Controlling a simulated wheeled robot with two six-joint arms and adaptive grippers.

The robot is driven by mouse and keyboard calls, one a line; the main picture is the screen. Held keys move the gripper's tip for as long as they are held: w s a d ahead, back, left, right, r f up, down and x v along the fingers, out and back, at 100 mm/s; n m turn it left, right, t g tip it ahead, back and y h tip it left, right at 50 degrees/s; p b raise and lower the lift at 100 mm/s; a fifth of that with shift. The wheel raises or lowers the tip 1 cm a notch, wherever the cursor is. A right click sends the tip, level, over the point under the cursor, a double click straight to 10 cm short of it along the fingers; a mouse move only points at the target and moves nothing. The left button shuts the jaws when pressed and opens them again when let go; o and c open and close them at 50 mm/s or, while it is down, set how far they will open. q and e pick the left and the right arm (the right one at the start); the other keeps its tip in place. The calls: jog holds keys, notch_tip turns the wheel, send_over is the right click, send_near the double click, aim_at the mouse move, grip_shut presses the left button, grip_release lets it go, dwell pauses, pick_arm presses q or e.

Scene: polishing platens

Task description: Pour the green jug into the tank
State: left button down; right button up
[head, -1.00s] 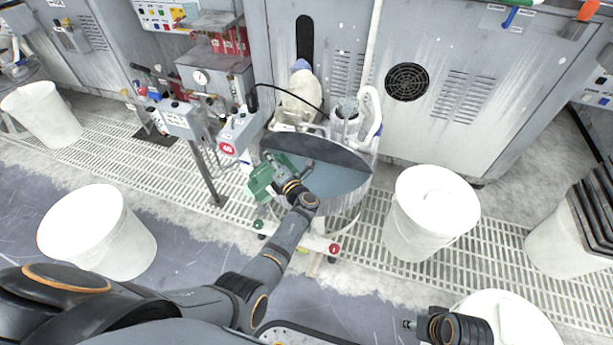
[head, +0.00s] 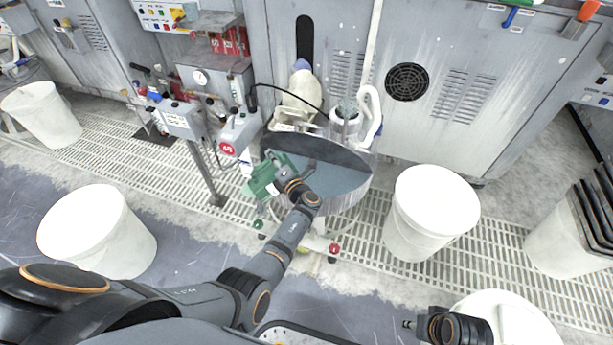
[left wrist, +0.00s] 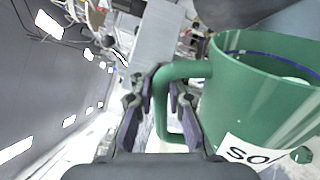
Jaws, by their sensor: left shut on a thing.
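The green jug (head: 262,180) is held over the near left rim of the round tank (head: 345,185), and it looks tilted in the head view. The tank has a dark half cover at the back and an open front part with grey-blue inside. My left gripper (head: 281,172) is shut on the jug's handle. In the left wrist view the handle (left wrist: 166,120) lies between the fingers (left wrist: 160,100), and the green jug body (left wrist: 255,100) bears a white label. I see no stream from the jug. My right gripper (head: 410,325) is low at the right, its fingers too small to read.
White buckets stand at the left (head: 97,235), right of the tank (head: 430,215) and at the lower right (head: 525,320). A grey control box (head: 240,130) on a post is close left of the tank. A pale pump-like part and pipes rise behind it.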

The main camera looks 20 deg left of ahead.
pick_arm(q)
jog(key=shift+w+d+r+m, duration=0.15)
jog(key=shift+w+d+m, duration=0.3)
jog(key=shift+w, duration=0.1)
pick_arm(e)
jog(key=shift+w, duration=0.1)
dwell(0.6)
